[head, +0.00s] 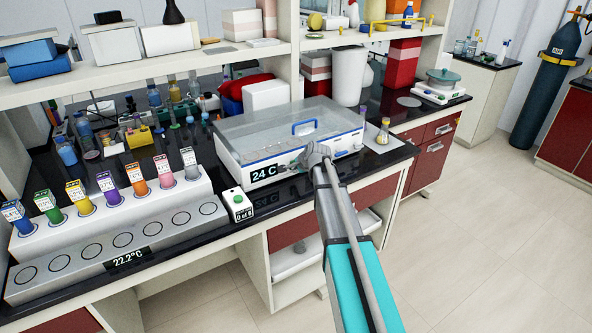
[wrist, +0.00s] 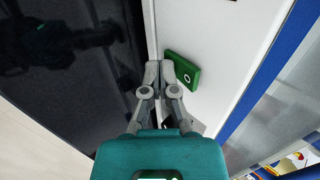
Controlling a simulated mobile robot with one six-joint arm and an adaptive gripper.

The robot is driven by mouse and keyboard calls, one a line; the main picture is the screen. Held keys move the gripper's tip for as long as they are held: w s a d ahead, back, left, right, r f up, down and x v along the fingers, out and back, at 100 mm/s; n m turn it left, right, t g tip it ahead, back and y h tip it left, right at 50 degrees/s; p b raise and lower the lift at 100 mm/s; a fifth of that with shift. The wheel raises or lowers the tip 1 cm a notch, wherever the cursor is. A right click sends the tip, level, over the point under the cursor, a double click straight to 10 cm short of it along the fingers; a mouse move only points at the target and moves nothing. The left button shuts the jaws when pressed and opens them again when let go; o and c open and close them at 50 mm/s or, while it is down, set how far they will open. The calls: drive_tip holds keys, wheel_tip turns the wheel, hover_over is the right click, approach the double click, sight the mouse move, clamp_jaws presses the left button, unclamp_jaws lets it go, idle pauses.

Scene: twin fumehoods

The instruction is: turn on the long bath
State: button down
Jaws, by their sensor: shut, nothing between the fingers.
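The long bath (head: 232,148) is a long white box with a clear lid and a blue handle (head: 304,127). It stands on the dark bench in the head view. Its front display (head: 264,173) reads 24 C. In the wrist view, the white front (wrist: 215,50) of the bath carries a green switch (wrist: 183,72) marked with a white circle. My gripper (wrist: 160,66) is shut and empty, its fingertips right beside the switch's left end. I cannot tell whether they touch it. In the head view my gripper (head: 312,158) is at the bath's front, and the switch is hidden.
A small white box (head: 238,205) with a green button sits in front of the bath. A small flask (head: 383,132) stands to the right.

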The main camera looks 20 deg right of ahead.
drive_tip(key=shift+r, duration=0.15)
drive_tip(key=shift+r+p, duration=0.65)
drive_tip(key=shift+p, duration=0.15)
drive_tip(key=shift+s+d+r, duration=0.1)
drive_tip(key=shift+s+d, duration=0.05)
drive_tip(key=shift+s, duration=0.7)
drive_tip(key=s, duration=0.1)
drive_tip(key=s+r+p, duration=0.1)
drive_tip(key=s+d, duration=0.1)
drive_tip(key=shift+r, duration=0.2)
drive_tip(key=p+v, duration=0.6)
drive_tip(key=v, duration=0.2)
drive_tip(key=shift+s+p, duration=0.3)
drive_tip(key=shift+p, duration=0.1)
drive_tip(key=shift+s+d+f+b, duration=0.15)
drive_tip(key=shift+s+f+b, duration=0.1)
drive_tip(key=shift+f+b, duration=0.5)
drive_tip(key=shift+w, duration=0.1)
